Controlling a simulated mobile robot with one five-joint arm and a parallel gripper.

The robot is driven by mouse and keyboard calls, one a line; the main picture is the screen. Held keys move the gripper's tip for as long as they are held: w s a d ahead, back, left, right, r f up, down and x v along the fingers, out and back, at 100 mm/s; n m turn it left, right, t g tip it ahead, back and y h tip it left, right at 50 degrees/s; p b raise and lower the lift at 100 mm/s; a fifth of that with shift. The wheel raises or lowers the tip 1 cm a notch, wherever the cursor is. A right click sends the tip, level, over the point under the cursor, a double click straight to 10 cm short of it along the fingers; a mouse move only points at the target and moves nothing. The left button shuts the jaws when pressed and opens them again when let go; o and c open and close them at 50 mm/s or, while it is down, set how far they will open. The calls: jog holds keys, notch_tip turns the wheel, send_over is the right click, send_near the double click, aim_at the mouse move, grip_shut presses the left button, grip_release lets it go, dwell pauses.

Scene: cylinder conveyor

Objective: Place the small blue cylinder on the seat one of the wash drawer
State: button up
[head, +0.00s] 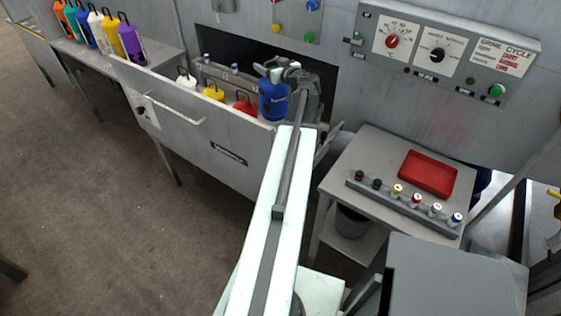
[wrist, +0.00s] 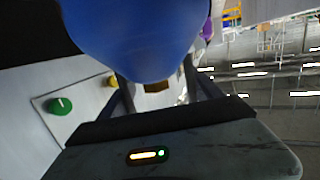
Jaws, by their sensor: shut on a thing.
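The small blue cylinder (head: 271,103) is upright at the right end of the wash drawer (head: 222,146) in the head view. My gripper (head: 279,70) is shut on it near its top. In the wrist view the blue cylinder (wrist: 135,35) fills the top middle between the two dark fingers. The drawer is pulled out and holds a white cylinder (head: 186,79), a yellow cylinder (head: 213,93) and a red cylinder (head: 245,106), left of the blue one. I cannot tell whether the blue cylinder touches the drawer floor. The seat under it is hidden.
Several coloured cylinders stand on a side table (head: 152,53) at the upper left. A control panel (head: 445,48) is on the machine at the upper right. A small table (head: 345,165) with a red tray (head: 428,172) and a rack of stoppers (head: 405,207) stands at the right.

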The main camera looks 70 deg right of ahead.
jog(key=d+f+b, duration=0.2)
jog(key=f+b, duration=0.8)
jog(key=f, duration=0.2)
jog(key=d+f+b, duration=0.2)
jog(key=f+b, duration=0.9)
jog(key=shift+s+d+f, duration=0.15)
jog(key=shift+s+f, duration=0.25)
jog(key=shift+s, duration=0.05)
jog(key=o, duration=2.1)
jog(key=shift+f+b, duration=0.1)
jog(key=shift+b, duration=0.25)
jog(key=p+v, duration=0.1)
jog(key=v, duration=0.6)
jog(key=shift+s+a, duration=0.2)
jog(key=shift+s, duration=0.05)
